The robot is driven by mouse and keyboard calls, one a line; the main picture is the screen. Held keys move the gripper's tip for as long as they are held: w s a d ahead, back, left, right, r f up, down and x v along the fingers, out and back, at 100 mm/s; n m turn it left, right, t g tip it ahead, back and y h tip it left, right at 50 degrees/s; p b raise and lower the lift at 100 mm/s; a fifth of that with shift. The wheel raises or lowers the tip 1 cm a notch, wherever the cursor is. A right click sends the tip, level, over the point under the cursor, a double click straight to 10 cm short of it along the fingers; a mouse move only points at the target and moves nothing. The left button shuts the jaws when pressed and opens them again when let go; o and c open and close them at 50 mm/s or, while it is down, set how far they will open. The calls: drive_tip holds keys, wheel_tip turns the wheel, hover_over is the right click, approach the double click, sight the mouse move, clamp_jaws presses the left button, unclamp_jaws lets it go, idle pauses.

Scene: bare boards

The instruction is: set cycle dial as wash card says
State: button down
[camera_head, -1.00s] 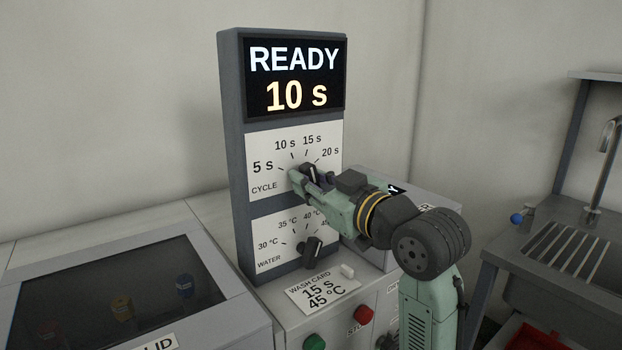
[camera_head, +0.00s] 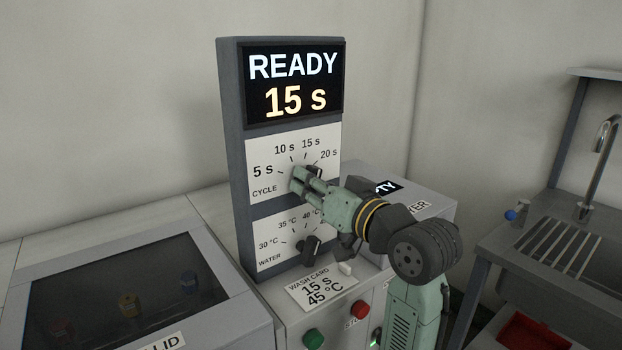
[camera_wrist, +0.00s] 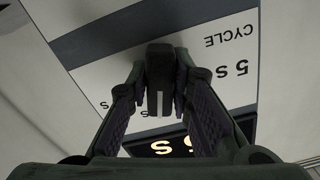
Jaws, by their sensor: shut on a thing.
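The cycle dial is a dark knob (camera_wrist: 159,78) in the wrist view, between the two fingers of my gripper (camera_wrist: 161,92), which is shut on it. In the head view my gripper (camera_head: 308,180) covers most of the dial on the white cycle panel (camera_head: 262,160), marked 5 s, 10 s, 15 s and 20 s. The display (camera_head: 294,82) reads READY and 15 s. The wash card (camera_head: 318,288) lies on the counter below the panel and reads 15 s and 45 °C.
The water dial (camera_head: 309,246) sits just below my gripper. A green button (camera_head: 313,339) and a red button (camera_head: 360,309) are on the machine's front. A glass-topped lid (camera_head: 120,290) is at left, a sink (camera_head: 560,255) at right.

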idle(0.4)
drive_tip(key=c, duration=1.5)
unclamp_jaws()
drive_tip(key=shift+d, duration=0.1)
drive_tip(key=v, duration=1.2)
